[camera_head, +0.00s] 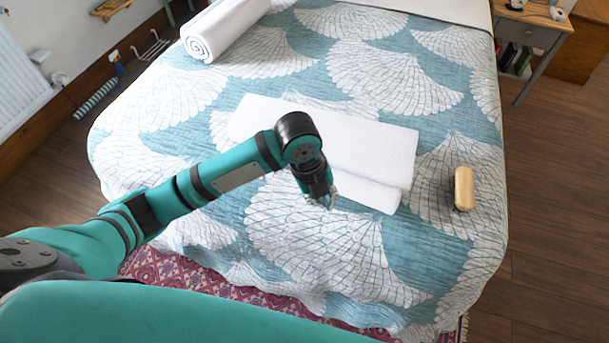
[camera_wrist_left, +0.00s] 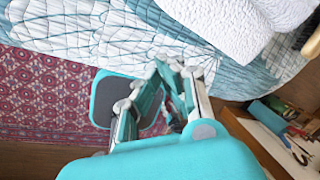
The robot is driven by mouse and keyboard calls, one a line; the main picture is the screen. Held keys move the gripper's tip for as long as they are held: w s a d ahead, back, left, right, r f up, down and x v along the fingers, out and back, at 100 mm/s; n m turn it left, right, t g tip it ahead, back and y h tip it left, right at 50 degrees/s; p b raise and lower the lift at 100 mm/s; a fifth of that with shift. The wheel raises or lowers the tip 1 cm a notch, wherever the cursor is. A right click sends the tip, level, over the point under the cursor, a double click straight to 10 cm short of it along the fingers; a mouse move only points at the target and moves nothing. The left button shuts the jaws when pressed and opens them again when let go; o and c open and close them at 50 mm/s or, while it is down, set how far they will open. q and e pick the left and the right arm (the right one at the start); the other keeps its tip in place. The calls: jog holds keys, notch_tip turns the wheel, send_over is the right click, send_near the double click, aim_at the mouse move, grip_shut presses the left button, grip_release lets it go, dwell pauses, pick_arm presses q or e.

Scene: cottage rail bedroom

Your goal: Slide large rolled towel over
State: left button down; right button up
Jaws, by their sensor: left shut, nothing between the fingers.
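A white rolled towel (camera_head: 222,30) with a spiral end lies at the far left of the bed. A larger white textured towel (camera_head: 350,145) lies across the middle of the bed, with a thick fold or roll along its near edge. My left gripper (camera_head: 331,200) is shut and empty at this towel's near edge, covering a little of it. I cannot tell whether it touches the towel. In the left wrist view, the gripper (camera_wrist_left: 155,95) shows beside the quilt, with a white towel (camera_wrist_left: 225,25) at upper right. My right gripper is not in view.
A wooden-backed brush (camera_head: 464,188) lies on the quilt (camera_head: 300,250) right of the middle towel. A nightstand (camera_head: 530,35) stands at the back right. A radiator (camera_head: 18,75) is on the left wall. The quilt's near part is clear.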

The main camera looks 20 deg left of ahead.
pick_arm(q)
jog(key=w+a+r+m+g+y, duration=0.1)
jog(key=w+a+r+m+y, duration=0.2)
jog(key=a+r+m, duration=0.35)
jog(key=shift+m, duration=0.55)
notch_tip(320, 180, down, 10)
jog(key=shift+r+b, duration=0.15)
jog(key=shift+b, duration=0.2)
jog(key=shift+w+f, duration=0.25)
jog(key=shift+f, duration=0.4)
jog(key=shift+w+r, duration=0.15)
jog(key=shift+w, duration=1.7)
